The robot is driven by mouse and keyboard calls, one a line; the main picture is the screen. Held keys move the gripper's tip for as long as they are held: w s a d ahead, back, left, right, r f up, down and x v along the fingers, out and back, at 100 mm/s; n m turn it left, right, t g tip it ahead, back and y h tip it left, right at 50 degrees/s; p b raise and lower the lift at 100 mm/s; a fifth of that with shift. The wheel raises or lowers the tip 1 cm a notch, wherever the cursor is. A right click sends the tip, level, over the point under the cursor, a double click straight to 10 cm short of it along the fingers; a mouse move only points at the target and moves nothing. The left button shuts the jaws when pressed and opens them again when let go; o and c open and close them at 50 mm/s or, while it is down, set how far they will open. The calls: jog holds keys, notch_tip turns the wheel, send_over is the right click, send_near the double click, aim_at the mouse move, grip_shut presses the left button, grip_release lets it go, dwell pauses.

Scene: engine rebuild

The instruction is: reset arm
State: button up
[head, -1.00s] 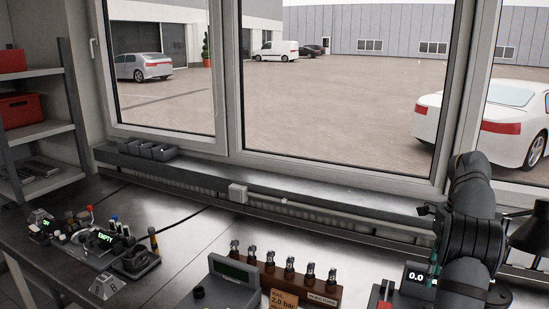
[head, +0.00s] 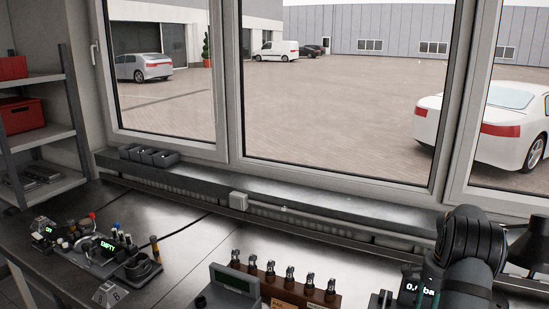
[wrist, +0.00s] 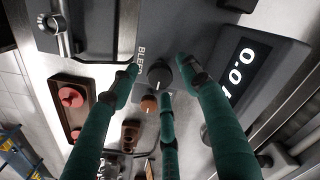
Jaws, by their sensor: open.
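My arm (head: 470,245) stands at the right of the head view, and its bulk hides most of my gripper there. In the wrist view my gripper (wrist: 160,74) has green fingers spread apart with nothing held between them. Beyond the fingertips is a grey panel lettered "BLEED", with a dark round knob (wrist: 158,76) near the middle. Whether any finger touches the panel I cannot tell.
A gauge display (wrist: 240,68) sits right of the fingers, and a plate with red buttons (wrist: 72,97) to their left. In the head view, a wooden injector rack (head: 285,287) stands left of my arm. The bench's middle (head: 200,235) is clear.

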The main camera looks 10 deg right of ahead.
jog(key=n+p, duration=0.1)
jog(key=n, duration=0.1)
jog(key=n+p, duration=0.2)
jog(key=n, duration=0.1)
jog(key=shift+s+r, duration=0.1)
jog(key=shift+r, duration=0.25)
jog(key=n+p, duration=0.3)
jog(key=n, duration=0.1)
jog(key=shift+f, duration=0.15)
jog(key=shift+r, duration=0.4)
